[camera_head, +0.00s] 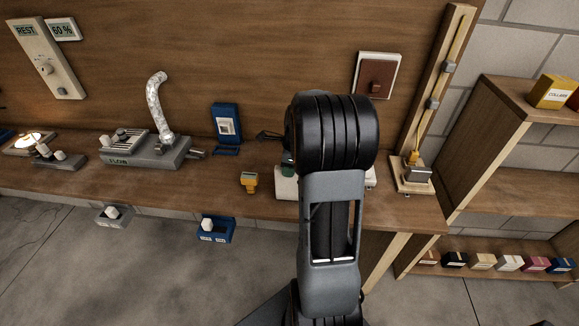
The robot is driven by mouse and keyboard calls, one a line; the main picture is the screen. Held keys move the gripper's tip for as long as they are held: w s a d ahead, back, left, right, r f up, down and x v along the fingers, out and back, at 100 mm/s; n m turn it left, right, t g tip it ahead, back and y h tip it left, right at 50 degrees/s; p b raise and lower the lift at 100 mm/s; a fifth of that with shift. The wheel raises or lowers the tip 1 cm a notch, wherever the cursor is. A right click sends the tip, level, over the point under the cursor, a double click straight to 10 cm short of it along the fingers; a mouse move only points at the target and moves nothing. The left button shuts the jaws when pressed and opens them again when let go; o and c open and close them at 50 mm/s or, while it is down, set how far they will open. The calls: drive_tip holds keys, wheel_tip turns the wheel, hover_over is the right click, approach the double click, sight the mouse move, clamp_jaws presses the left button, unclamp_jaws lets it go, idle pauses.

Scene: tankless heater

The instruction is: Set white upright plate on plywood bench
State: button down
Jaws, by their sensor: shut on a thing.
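The wooden bench (60,182) runs across the view below a wooden back wall. A pale, whitish piece (286,187) shows on the bench just left of my arm, with something dark green above it. A small pale edge also shows on the right side of the arm. I cannot tell whether these belong to one thing or whether it is the white plate. My arm stands in front of this part of the bench.
A grey FLOW unit (148,152) with a ribbed hose, a blue upright holder (226,125) and a yellow piece (249,181) stand on the bench left of my arm. A grey block on a wooden base (413,176) is at the right end. Shelves (500,110) stand further right.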

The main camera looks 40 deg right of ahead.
drive_tip(key=shift+f, duration=0.4)
drive_tip(key=c, duration=0.8)
unclamp_jaws()
drive_tip(key=shift+r, duration=0.1)
drive_tip(key=r, duration=0.4)
drive_tip(key=s+d+r, duration=0.1)
drive_tip(key=r, duration=0.8)
drive_tip(key=shift+s+d+r, duration=0.25)
drive_tip(key=shift+r, duration=0.05)
